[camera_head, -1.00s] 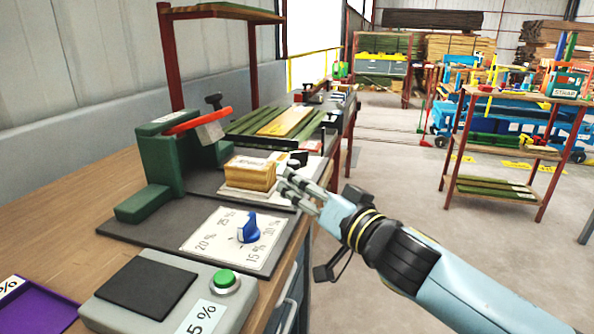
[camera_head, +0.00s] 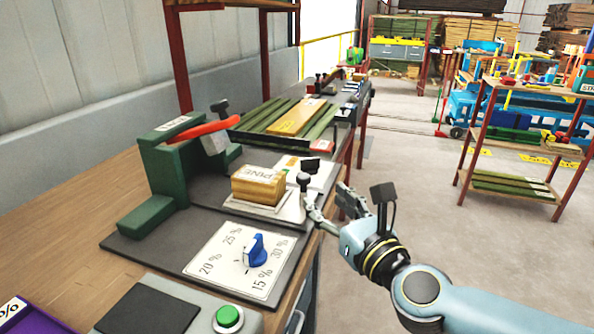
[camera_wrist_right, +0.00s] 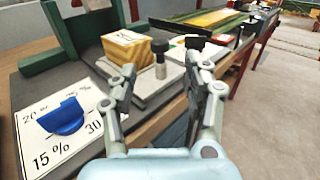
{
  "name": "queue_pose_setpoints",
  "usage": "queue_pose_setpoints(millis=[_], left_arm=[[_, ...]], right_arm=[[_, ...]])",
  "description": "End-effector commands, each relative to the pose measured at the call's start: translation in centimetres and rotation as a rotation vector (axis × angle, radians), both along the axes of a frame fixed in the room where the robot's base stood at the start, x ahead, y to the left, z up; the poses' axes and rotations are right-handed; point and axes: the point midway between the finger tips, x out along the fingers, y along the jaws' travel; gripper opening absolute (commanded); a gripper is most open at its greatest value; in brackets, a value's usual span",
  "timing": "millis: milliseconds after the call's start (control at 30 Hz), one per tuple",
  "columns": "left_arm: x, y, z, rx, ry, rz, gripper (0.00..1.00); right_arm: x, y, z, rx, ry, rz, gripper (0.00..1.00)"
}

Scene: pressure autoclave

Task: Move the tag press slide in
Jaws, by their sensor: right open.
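The green tag press (camera_head: 165,165) with a red lever stands at the left on a dark mat. A pale slide plate (camera_head: 294,210) sticks out to its right towards the bench edge. A short black-topped knob (camera_head: 304,181) stands at the slide's outer end. My right gripper (camera_head: 328,198) is open beside the knob, at the bench edge. In the right wrist view the knob (camera_wrist_right: 160,58) shows between the open fingers (camera_wrist_right: 160,70), beyond the tips; contact cannot be told. My left gripper is not in view.
A dial card with a blue knob (camera_head: 256,250) lies in front of the press. A grey box with a green button (camera_head: 229,318) is nearer. Green and yellow boards (camera_head: 298,117) lie farther along the bench.

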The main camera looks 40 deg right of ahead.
Motion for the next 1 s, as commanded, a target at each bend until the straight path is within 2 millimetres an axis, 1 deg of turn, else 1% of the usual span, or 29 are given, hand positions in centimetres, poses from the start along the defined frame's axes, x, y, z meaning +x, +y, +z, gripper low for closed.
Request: queue_pose_setpoints(millis=[67,300,400,500,633,867,967,1000], left_arm=[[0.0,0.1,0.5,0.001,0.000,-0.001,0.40],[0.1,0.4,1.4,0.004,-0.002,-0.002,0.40],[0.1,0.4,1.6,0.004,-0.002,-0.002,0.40],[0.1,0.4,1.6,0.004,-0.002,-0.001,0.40],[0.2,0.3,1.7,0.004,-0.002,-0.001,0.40],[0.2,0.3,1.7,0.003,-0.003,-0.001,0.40],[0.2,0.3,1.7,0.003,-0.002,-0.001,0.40],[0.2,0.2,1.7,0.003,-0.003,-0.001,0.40]], right_arm=[[1.5,-0.4,0.3,-0.001,-0.004,0.000,0.50],[6.1,-1.9,0.3,-0.003,-0.004,0.001,0.50],[7.6,-2.4,0.2,-0.004,-0.003,0.000,0.50],[8.6,-2.7,0.1,-0.004,-0.002,0.001,0.50],[9.2,-2.9,0.1,-0.003,-0.001,0.001,0.50],[9.2,-2.9,0.1,-0.003,-0.001,0.001,0.50],[9.2,-2.9,0.1,-0.003,-0.001,0.001,0.39],[9.2,-2.9,0.1,-0.003,-0.001,0.001,0.34]])
